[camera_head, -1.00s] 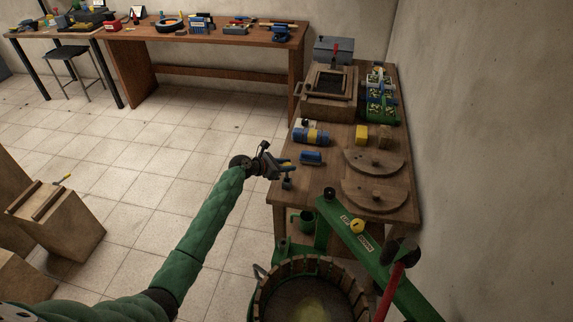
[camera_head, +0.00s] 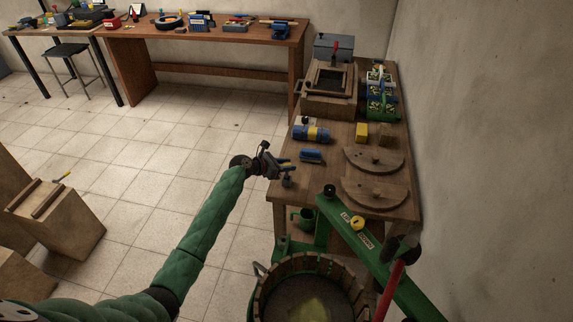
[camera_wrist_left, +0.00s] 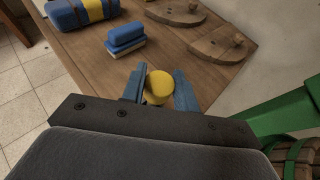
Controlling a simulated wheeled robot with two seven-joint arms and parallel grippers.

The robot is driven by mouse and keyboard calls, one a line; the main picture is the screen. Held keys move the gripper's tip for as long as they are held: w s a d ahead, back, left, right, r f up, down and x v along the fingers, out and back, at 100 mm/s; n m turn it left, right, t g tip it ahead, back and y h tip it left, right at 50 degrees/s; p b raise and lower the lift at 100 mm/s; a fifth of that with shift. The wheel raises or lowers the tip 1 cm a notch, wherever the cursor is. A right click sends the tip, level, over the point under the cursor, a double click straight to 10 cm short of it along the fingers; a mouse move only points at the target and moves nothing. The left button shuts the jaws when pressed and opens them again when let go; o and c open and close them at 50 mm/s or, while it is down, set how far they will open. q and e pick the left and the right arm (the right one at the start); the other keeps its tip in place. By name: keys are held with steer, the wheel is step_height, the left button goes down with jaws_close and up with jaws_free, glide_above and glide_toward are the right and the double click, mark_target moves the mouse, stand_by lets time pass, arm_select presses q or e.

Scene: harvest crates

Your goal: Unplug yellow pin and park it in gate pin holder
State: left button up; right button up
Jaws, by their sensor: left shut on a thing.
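My left gripper (camera_head: 285,166) is over the front left edge of the wooden bench. In the left wrist view its blue fingers (camera_wrist_left: 159,92) are shut on the yellow pin (camera_wrist_left: 160,85), whose round yellow end faces the camera. The rest of the pin is hidden. My right gripper is not in view.
A slatted tub (camera_head: 265,300) and a red lever (camera_head: 392,288) stand in front.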

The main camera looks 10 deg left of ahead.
arm_select(q)
steer(key=shift+f+b, duration=0.65)
steer(key=shift+f, duration=1.05)
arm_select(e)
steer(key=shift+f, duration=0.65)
arm_select(q)
steer(key=o, duration=1)
steer(key=shift+o, duration=0.2)
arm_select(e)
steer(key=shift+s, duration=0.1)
arm_select(q)
steer(key=shift+b+v, duration=0.4)
steer(key=shift+v, duration=0.5)
steer(key=b+v, duration=0.2)
steer(key=v, duration=0.4)
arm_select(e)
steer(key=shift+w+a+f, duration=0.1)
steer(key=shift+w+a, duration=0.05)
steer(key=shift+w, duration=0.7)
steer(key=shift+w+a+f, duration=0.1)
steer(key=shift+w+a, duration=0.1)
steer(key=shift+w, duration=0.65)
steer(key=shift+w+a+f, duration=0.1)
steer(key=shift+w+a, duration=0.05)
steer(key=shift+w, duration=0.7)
